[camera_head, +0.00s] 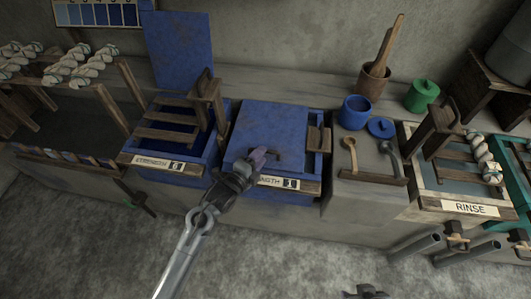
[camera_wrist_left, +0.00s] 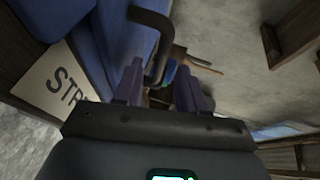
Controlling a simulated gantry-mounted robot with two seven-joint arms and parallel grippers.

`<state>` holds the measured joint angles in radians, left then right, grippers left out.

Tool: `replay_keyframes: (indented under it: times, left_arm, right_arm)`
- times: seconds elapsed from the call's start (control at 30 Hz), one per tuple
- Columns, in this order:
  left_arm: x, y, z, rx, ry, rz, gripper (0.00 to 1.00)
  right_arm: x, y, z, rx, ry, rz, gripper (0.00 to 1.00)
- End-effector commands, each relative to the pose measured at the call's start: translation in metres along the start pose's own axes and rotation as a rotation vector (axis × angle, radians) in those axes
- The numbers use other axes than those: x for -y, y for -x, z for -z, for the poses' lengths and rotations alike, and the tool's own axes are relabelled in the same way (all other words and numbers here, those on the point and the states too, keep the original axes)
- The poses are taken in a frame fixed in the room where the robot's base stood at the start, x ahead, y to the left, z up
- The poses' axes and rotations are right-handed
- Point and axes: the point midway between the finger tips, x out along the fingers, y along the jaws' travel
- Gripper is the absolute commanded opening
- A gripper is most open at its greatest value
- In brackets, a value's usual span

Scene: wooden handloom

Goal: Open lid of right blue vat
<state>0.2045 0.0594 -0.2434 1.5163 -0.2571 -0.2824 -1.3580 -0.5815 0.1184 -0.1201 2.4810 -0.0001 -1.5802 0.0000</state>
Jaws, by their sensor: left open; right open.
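The right blue vat (camera_head: 235,165) stands in the middle of the counter with its flat blue lid (camera_head: 280,122) down. My left gripper (camera_head: 256,156) is open at the front part of this lid, above the partly hidden strength label (camera_head: 280,183). In the left wrist view, a dark curved handle (camera_wrist_left: 152,18) reaches down close to the open fingers (camera_wrist_left: 160,88). I cannot tell whether the fingers touch it or stand around it. My right gripper (camera_head: 367,290) shows only in part at the bottom edge of the head view, open and away from the vat.
The left blue vat has its lid (camera_head: 180,48) raised and a wooden rack (camera_head: 170,125) on it. To the right are a small wooden block (camera_head: 319,138), a blue pot (camera_head: 355,112), spoons (camera_head: 350,155) and the rinse vat (camera_head: 465,208). The floor in front is clear.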

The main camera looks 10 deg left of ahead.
Motion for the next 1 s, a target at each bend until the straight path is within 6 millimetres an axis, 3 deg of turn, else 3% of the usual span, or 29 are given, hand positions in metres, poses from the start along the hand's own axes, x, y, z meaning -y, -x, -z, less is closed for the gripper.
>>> replay_keyframes:
  times: [0.1,0.3,0.7,0.97,1.0]
  left_arm:
    - [-0.001,-0.018,0.001,-0.001,0.002,0.001,0.40]
    - [0.000,-0.035,0.000,0.000,0.001,0.001,0.40]
    - [0.000,-0.039,0.001,0.000,0.001,0.000,0.40]
    - [0.000,-0.039,0.001,-0.001,0.001,0.000,0.00]
    - [0.000,-0.039,0.001,-0.001,0.001,0.000,0.00]
  right_arm:
    - [0.000,-0.007,-0.002,-0.001,-0.001,0.001,0.43]
    - [0.001,-0.012,-0.003,-0.001,-0.001,0.001,0.43]
    - [0.001,-0.013,-0.004,-0.001,0.000,0.000,0.43]
    - [-0.001,-0.013,-0.004,0.000,0.004,-0.003,0.43]
    - [-0.001,-0.013,-0.004,0.000,0.004,-0.003,0.43]
